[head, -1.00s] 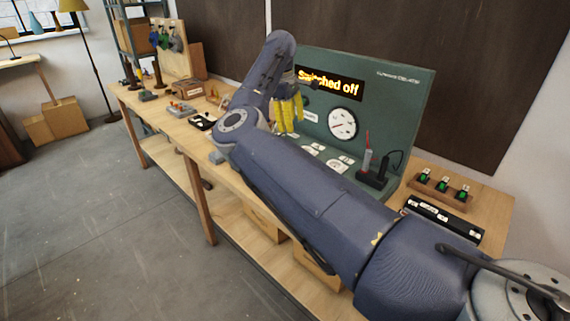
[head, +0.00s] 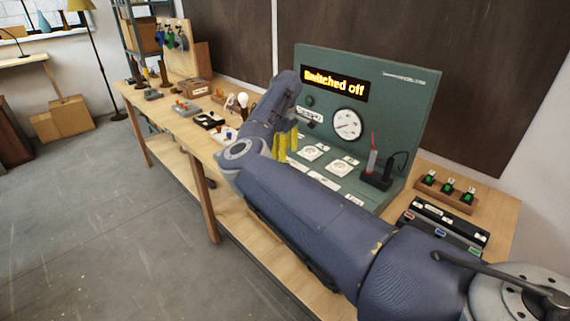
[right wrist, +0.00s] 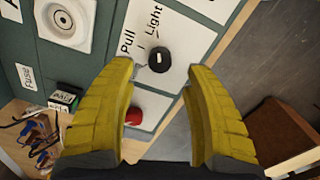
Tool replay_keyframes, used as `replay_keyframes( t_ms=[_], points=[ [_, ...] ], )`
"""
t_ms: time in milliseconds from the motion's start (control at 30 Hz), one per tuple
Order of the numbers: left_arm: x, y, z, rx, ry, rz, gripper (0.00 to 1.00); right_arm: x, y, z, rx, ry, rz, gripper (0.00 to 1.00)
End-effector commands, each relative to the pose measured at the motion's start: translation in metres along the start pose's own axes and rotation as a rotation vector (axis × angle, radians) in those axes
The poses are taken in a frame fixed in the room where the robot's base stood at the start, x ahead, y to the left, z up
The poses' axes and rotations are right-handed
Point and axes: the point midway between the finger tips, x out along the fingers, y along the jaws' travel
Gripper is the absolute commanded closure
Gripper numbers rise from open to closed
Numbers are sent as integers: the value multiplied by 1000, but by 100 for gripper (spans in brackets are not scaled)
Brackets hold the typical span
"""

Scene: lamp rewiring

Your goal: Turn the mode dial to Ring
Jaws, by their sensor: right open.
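The round black mode dial (right wrist: 160,59) sits on a white plate in the right wrist view, with the words "Pull" and "Light" printed beside it. A small light mark shows on its top; I cannot tell which setting it points at, and I cannot read "Ring". My right gripper (right wrist: 158,74) is open, its yellow fingers on either side of the dial's line but nearer the camera, apparently not touching it. In the head view my right gripper (head: 286,144) is over the left part of the green test panel (head: 414,95), where my arm hides the dial. My left gripper is not in view.
A red button (right wrist: 133,117) lies below the dial, partly near the left finger. A round socket (right wrist: 65,20) and loose wires (right wrist: 38,140) are to the left. The panel's display (head: 334,83) reads "Switched off". A black block with red-tipped probe (head: 375,180) stands at right.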

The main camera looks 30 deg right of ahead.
Motion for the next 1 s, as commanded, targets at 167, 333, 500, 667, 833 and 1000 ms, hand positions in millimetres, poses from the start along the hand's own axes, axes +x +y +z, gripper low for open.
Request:
replay_keyframes(
  t_ms=[167,333,500,667,833,1000],
  points=[
    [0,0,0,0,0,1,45,26,0,0,0,-2,-1,48],
    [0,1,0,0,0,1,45,41,0,0,0,-1,0,48],
    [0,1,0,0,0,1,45,48,0,0,0,-1,1,48],
    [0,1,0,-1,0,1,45,50,0,0,0,-1,1,48],
    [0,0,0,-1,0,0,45,50,0,0,0,-1,0,48],
    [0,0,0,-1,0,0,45,50,0,0,0,0,0,62]
  ],
)
